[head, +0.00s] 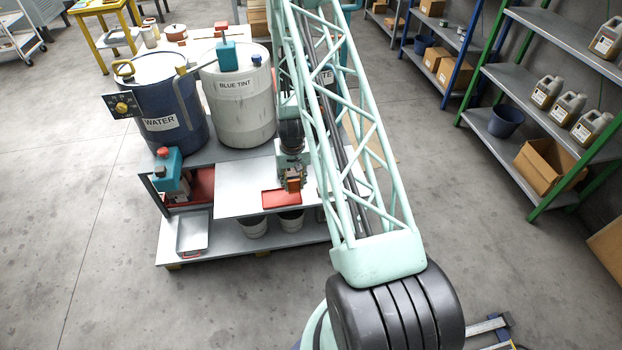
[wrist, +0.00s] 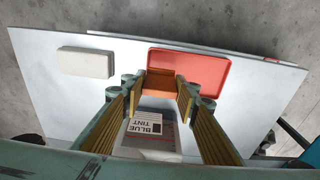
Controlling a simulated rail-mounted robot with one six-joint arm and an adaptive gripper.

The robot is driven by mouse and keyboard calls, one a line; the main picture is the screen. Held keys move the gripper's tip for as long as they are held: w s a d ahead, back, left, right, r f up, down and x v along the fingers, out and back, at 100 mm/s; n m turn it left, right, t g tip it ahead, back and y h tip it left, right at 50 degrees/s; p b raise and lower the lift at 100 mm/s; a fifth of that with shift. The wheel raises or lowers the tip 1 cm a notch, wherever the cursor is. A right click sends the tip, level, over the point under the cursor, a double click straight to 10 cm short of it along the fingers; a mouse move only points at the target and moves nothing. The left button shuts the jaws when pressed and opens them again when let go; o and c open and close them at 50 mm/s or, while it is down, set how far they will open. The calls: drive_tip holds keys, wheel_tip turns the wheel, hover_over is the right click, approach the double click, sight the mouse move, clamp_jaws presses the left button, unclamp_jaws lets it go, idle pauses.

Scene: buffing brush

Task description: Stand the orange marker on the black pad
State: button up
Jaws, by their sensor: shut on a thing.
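My gripper (head: 293,185) hangs over the grey bench top, close to the red tray. In the wrist view my gripper (wrist: 159,98) has its fingers shut on the orange marker (wrist: 160,82), a small orange-brown block between the fingertips. The marker overlaps the near left part of the red tray in that view; I cannot tell its height above the surface. A black pad cannot be clearly made out in either view.
The red tray (wrist: 205,72) and a white block (wrist: 85,62) lie on the pale bench top (wrist: 50,100). A label reading BLUE TINT (wrist: 145,127) shows between the fingers. The WATER drum (head: 160,105) and the BLUE TINT drum (head: 238,110) stand behind.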

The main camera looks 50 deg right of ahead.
drive_tip(key=d, duration=0.5)
drive_tip(key=shift+s+d+f, duration=0.2)
drive_tip(key=shift+f, duration=0.05)
drive_tip(key=d+p, duration=0.2)
drive_tip(key=shift+d, duration=0.4)
drive_tip(key=shift+d+f+p, duration=0.2)
drive_tip(key=shift+d+p, duration=0.45)
drive_tip(key=shift+p, duration=0.3)
drive_tip(key=shift+s+d, duration=0.1)
drive_tip(key=shift+d, duration=0.1)
drive_tip(key=shift+d+p, duration=0.1)
drive_tip(key=shift+p, duration=0.35)
drive_tip(key=shift+f+b, duration=1.45)
drive_tip(key=shift+f, duration=0.35)
drive_tip(key=shift+f, duration=0.15)
